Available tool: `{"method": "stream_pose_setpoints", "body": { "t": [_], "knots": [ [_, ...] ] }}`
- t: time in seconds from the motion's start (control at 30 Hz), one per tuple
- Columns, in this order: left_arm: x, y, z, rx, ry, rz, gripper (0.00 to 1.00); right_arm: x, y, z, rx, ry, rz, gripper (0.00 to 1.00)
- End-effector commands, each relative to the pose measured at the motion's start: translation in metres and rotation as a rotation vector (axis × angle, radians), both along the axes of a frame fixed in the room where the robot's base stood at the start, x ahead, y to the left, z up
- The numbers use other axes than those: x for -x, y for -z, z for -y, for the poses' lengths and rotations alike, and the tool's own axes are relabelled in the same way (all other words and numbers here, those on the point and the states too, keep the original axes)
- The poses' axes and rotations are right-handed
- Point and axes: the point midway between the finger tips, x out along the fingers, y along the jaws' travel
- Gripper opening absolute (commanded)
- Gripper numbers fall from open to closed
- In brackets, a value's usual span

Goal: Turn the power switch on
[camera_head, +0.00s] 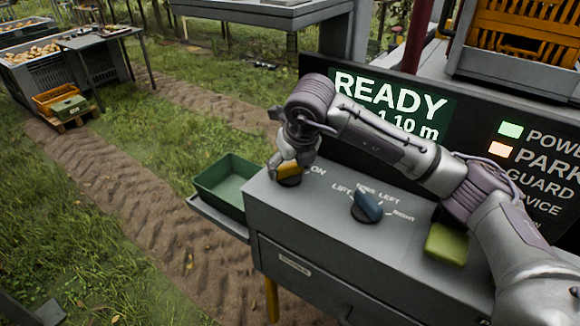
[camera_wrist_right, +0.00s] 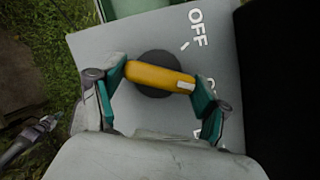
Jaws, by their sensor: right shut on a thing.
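The power switch is a yellow handle on a round dark base (camera_head: 290,174), at the far left end of the grey console top. My right gripper (camera_head: 287,163) reaches down over it and is shut on the handle. In the right wrist view, its teal finger pads sit at the two ends of the yellow handle (camera_wrist_right: 155,75). The handle's white-marked end points right, towards a label mostly hidden by a finger; the OFF label (camera_wrist_right: 197,28) is above. In the head view, the ON label (camera_head: 317,170) is just right of the switch. My left gripper is not seen.
The screen (camera_head: 390,100) reads READY, 1.10 m. The green POWER lamp (camera_head: 510,130) and orange PARK lamp (camera_head: 499,149) are lit. A blue knob (camera_head: 367,207) and yellow-green button (camera_head: 446,244) share the console. A green tray (camera_head: 228,183) sits left of it.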

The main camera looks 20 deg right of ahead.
Motion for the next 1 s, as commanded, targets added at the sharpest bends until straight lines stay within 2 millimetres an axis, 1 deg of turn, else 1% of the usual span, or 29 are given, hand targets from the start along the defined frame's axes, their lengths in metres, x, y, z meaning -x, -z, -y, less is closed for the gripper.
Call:
{"method": "stream_pose_setpoints", "body": {
  "t": [0.2, 0.23, 0.3, 0.37, 0.67, 0.77, 0.87, 1.0],
  "knots": [
    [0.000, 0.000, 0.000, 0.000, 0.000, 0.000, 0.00, 0.000, -0.001, 0.001, -0.002, 0.005, 0.001, 0.40],
    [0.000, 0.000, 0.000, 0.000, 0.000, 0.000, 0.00, 0.000, -0.001, 0.001, -0.002, 0.005, 0.001, 0.80],
    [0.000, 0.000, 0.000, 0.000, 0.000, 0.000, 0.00, 0.000, -0.001, 0.001, -0.002, 0.004, 0.001, 0.91],
    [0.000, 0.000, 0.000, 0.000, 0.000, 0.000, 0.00, 0.000, -0.001, 0.000, -0.001, 0.003, 0.001, 1.00],
    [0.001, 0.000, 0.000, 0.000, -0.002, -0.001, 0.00, 0.000, 0.000, 0.000, 0.000, 0.001, 0.000, 1.00],
    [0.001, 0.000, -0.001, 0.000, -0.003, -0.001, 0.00, 0.001, -0.005, 0.000, -0.002, 0.001, 0.002, 1.00],
    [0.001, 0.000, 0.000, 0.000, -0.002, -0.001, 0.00, 0.005, -0.016, 0.001, -0.001, 0.000, 0.005, 1.00],
    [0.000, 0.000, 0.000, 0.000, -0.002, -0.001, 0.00, 0.016, -0.043, 0.002, -0.002, 0.001, 0.006, 1.00]
  ]
}}
